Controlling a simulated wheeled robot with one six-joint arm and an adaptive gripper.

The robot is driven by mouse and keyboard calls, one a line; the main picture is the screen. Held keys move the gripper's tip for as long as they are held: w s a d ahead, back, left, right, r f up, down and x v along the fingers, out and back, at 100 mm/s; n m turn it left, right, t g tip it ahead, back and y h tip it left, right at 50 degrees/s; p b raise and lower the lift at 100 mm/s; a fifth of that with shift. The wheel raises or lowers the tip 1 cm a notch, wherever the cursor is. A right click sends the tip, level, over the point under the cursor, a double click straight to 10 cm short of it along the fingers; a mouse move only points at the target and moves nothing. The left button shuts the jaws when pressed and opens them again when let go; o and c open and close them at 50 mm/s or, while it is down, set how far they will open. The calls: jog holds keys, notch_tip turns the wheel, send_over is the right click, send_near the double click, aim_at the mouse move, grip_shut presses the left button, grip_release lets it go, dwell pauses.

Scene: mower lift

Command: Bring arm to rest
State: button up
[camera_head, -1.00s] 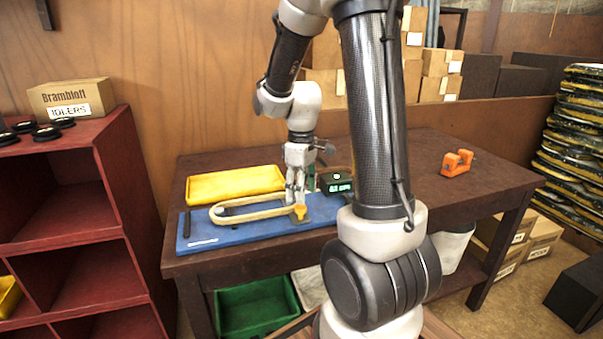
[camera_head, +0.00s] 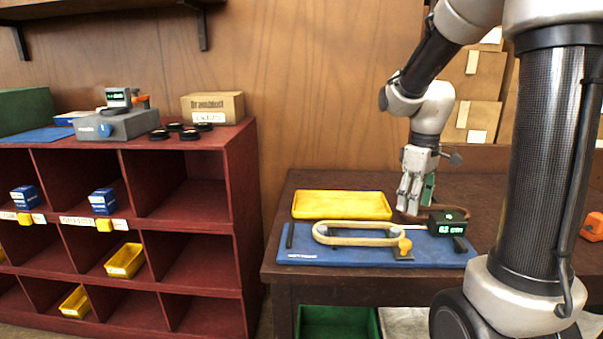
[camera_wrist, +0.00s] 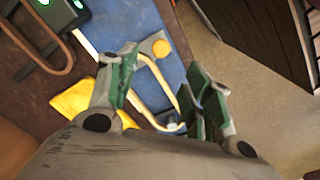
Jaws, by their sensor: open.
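My arm reaches in from the right in the head view, with my gripper (camera_head: 413,196) pointing down over the back right part of the blue mat (camera_head: 300,243). In the wrist view my gripper (camera_wrist: 163,95) has its green-padded fingers spread apart with nothing between them. A tan belt loop (camera_head: 322,238) lies on the mat around a fixture with a yellow knob (camera_head: 405,245). The gripper is above and behind the knob, apart from it. A dark gauge with a green display (camera_head: 447,222) stands right of the gripper; a brown loop lies beside it.
A yellow tray (camera_head: 342,205) lies behind the mat on the dark table (camera_head: 285,215). An orange tool (camera_head: 593,226) is at the table's right. A red shelf (camera_head: 240,190) with yellow bins and blue boxes stands at left, a gap between it and the table.

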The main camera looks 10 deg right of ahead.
jog(key=s+a+r+m+t, duration=0.2)
jog(key=s+r+m, duration=0.1)
jog(key=s, duration=0.5)
jog(key=s+a+r+m+t, duration=0.2)
jog(key=s+r, duration=0.3)
jog(key=s, duration=0.3)
jog(key=shift+s+a+r+m, duration=0.15)
jog(key=shift+s+a+m, duration=0.2)
jog(key=shift+a, duration=0.35)
jog(key=shift+w, duration=0.1)
